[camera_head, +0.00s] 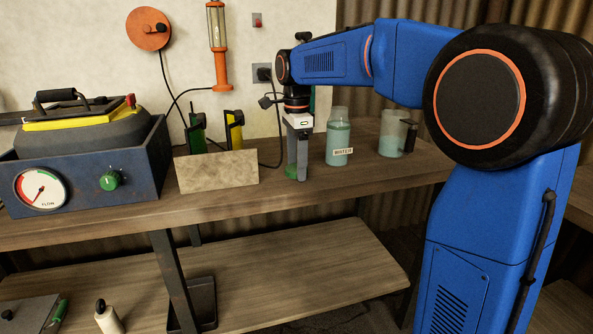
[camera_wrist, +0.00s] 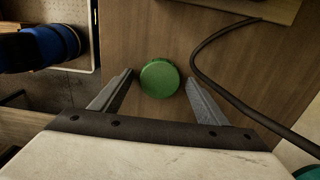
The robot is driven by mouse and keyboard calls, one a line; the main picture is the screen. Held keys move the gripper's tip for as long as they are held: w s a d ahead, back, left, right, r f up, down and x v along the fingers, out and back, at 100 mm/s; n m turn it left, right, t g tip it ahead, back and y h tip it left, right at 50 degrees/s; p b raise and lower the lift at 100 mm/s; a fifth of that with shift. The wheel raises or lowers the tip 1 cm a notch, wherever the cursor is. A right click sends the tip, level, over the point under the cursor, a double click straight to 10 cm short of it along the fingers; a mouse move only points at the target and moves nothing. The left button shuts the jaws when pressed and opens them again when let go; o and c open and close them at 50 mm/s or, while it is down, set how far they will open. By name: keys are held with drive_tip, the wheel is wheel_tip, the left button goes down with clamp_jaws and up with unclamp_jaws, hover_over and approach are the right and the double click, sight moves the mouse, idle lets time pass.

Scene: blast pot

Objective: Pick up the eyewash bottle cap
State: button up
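The eyewash bottle cap (camera_wrist: 160,79) is a round green disc on the wooden bench top. It shows between and just beyond my fingertips in the wrist view. In the head view the green cap (camera_head: 291,172) shows low beside my fingers, partly hidden by them. My gripper (camera_wrist: 159,82) is open, with one grey finger on each side of the cap and a gap to each. It points down at the bench in the head view (camera_head: 297,176). A clear bottle of pale green liquid, labelled in part "WATER" (camera_head: 338,140), stands uncapped to the right.
A beaker with a dark handle (camera_head: 396,135) stands further right. A beige board (camera_head: 217,171) stands left of my gripper, before green and yellow items. A blue box with a gauge (camera_head: 85,180) is at far left. A black cable (camera_wrist: 222,88) runs right of my fingers.

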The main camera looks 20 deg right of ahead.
drive_tip(key=c, duration=0.9)
